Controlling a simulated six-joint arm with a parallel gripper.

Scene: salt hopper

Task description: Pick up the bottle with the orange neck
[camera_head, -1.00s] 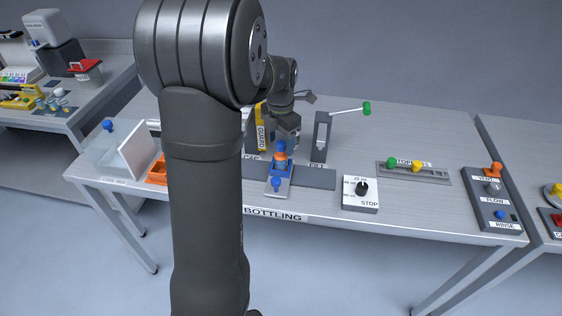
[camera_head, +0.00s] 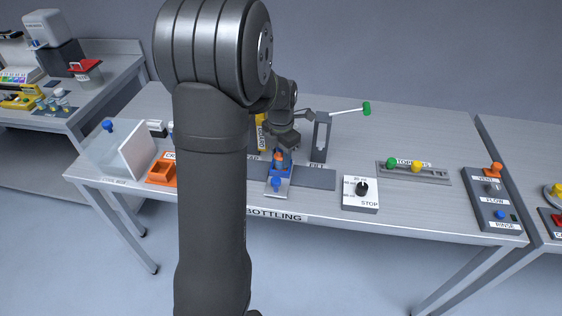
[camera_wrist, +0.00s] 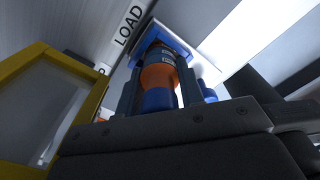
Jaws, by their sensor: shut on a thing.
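The bottle with the orange neck (camera_wrist: 158,76) shows in the wrist view between my gripper's fingers (camera_wrist: 160,88), with a blue cap towards the camera. My gripper (camera_head: 279,156) is shut on it. In the head view the bottle's orange part (camera_head: 279,157) shows just below my gripper, at the blue holder on the bottling table. The bottle's lower end is by the blue holder (camera_wrist: 172,32) in the wrist view. I cannot tell whether it still rests in it.
A yellow-framed guard (camera_wrist: 35,95) stands close to my gripper on the left. The fill post with a green-knobbed lever (camera_head: 321,138) is close on the right. A STOP dial box (camera_head: 360,194) sits at the front right.

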